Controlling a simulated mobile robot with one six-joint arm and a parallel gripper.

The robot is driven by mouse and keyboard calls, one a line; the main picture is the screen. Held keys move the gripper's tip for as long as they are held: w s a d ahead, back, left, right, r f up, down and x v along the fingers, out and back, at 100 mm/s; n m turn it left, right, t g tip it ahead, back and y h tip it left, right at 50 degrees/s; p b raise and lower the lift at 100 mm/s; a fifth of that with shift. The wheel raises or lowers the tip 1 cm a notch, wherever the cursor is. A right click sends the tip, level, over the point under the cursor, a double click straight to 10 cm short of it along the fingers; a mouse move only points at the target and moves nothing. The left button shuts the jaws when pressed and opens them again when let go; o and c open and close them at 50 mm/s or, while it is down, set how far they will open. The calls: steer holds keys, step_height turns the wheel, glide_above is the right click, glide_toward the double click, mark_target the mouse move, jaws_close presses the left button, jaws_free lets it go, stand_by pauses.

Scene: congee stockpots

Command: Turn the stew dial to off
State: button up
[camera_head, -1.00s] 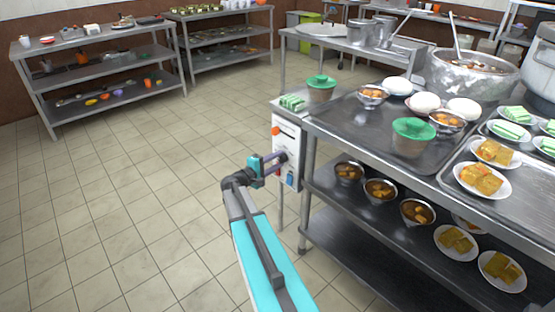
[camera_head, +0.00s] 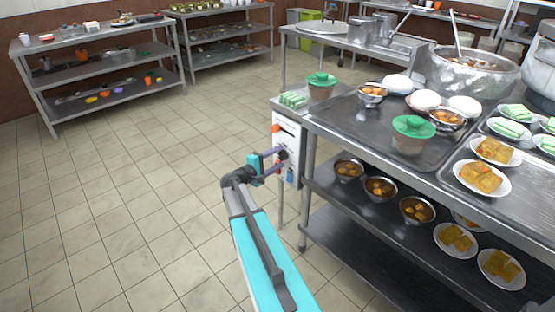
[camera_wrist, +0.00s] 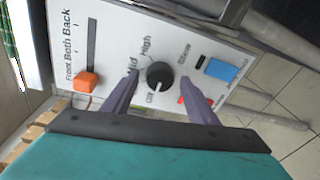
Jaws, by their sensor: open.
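The control panel (camera_head: 288,140) is a white box on the end of the steel table. In the wrist view, the panel (camera_wrist: 120,30) carries a black round dial (camera_wrist: 159,75) with labels around it, among them "High"; the others are hard to read. A white mark shows on the dial's lower edge. My gripper (camera_wrist: 158,88) is open, with one purple finger to the left of the dial and one to the right. I cannot tell whether the fingers touch it. In the head view my gripper (camera_head: 280,161) is at the panel's front.
Beside the dial are an orange slider knob (camera_wrist: 86,82) in a slot marked Front, Both, Back, a blue switch (camera_wrist: 221,70) and a small red part. The steel table (camera_head: 345,132) holds bowls and plates. The tiled floor (camera_head: 150,200) on the left is clear.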

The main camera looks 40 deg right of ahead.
steer(key=a+r+p, duration=0.1)
steer(key=a, duration=1.2)
steer(key=shift+s+a+r, duration=0.15)
steer(key=shift+a, duration=0.2)
